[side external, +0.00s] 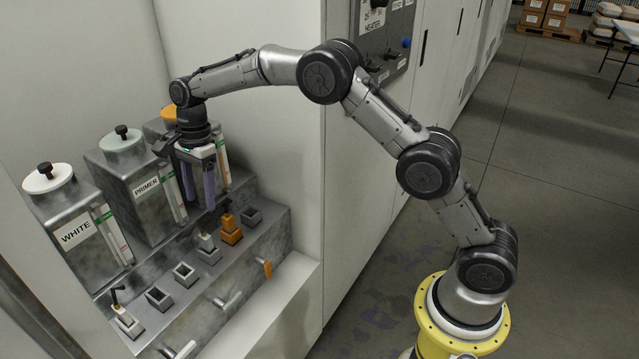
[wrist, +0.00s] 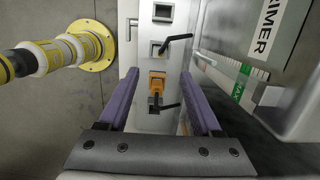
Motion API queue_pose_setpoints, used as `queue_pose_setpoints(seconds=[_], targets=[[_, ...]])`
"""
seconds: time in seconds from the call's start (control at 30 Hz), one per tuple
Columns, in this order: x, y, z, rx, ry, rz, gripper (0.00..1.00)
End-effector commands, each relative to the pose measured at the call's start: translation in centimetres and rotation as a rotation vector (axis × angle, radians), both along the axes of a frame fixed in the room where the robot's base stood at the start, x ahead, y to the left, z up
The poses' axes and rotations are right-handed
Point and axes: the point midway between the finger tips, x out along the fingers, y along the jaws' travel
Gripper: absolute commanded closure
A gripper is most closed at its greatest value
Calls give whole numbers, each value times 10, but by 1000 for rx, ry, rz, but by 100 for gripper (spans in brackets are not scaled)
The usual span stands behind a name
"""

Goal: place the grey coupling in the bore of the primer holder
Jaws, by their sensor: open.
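The grey coupling (side external: 206,242) stands upright in a square holder on the upper step, left of the orange coupling (side external: 231,228). In the wrist view the grey coupling (wrist: 158,48) has a black lever pointing right. An empty square holder (side external: 184,272) with an open bore is left of it, below the PRIMER tank (side external: 137,187); its bore also shows at the top of the wrist view (wrist: 162,12). I cannot tell for sure which holder is the primer's. My gripper (side external: 199,197) is open and empty, pointing down above the step. In the wrist view the orange coupling (wrist: 157,80) appears between its fingers.
The WHITE tank (side external: 75,235) and an orange-lidded tank (side external: 165,130) flank the PRIMER tank closely behind the step. Another coupling (side external: 123,314) stands at the left end. Empty holders (side external: 158,298) (side external: 251,215) also sit there. Grey (side external: 228,302) and orange (side external: 265,268) fittings protrude from the front.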

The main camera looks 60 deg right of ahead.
Motion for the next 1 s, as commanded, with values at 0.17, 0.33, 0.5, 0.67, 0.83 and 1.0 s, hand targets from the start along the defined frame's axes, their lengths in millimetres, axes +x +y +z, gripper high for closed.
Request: queue_pose_setpoints(seconds=[0.17,0.33,0.5,0.67,0.83,1.0], targets=[[-14,-7,28,-7,-45,76,34],[-61,-24,86,-39,-147,289,34],[-124,-41,132,-96,-251,535,34],[-190,-56,158,-168,-338,765,34],[-262,-70,165,-263,-416,1010,34],[-329,-80,152,-371,-470,1248,34]])
